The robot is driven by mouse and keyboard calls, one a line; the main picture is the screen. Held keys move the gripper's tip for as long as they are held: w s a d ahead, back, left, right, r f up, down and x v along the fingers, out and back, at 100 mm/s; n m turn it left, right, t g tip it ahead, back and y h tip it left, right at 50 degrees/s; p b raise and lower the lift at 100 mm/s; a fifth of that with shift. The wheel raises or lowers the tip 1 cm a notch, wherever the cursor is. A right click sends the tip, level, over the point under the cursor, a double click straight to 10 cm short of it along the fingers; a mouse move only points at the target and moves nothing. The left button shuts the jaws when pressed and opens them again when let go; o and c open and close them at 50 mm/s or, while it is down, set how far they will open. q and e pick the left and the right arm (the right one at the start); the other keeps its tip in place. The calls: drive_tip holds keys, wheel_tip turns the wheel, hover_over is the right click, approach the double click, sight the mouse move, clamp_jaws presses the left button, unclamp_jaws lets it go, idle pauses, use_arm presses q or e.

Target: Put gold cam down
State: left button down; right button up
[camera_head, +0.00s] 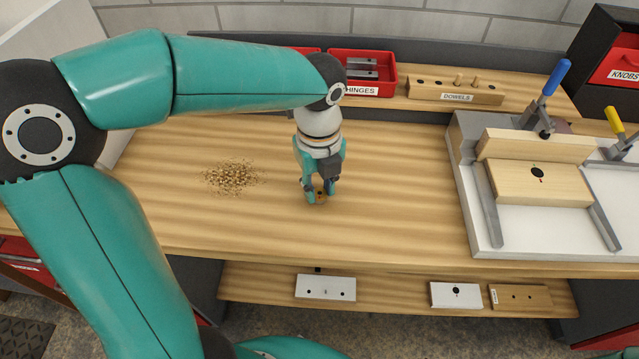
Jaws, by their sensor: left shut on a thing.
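The gold cam (321,196) is a small golden piece, mostly hidden between the fingertips of my left gripper (320,192). My left gripper points down and is shut on it, at or just above the bench top (400,190), near the middle of the bench. I cannot tell whether the cam touches the wood. My right gripper is not in view.
A pile of wood shavings (232,177) lies left of the gripper. On the right stands a white jig (470,215) with clamped boards. A red hinges bin (390,75) and a dowel block (455,90) stand behind. The bench between gripper and jig is clear.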

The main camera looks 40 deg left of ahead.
sight(319, 193)
use_arm(q)
drive_tip(key=c, duration=0.9)
unclamp_jaws()
wheel_tip(319, 193, up, 12)
drive_tip(key=shift+r+p, duration=0.1)
drive_tip(key=shift+p, duration=0.95)
drive_tip(key=shift+s, duration=0.1)
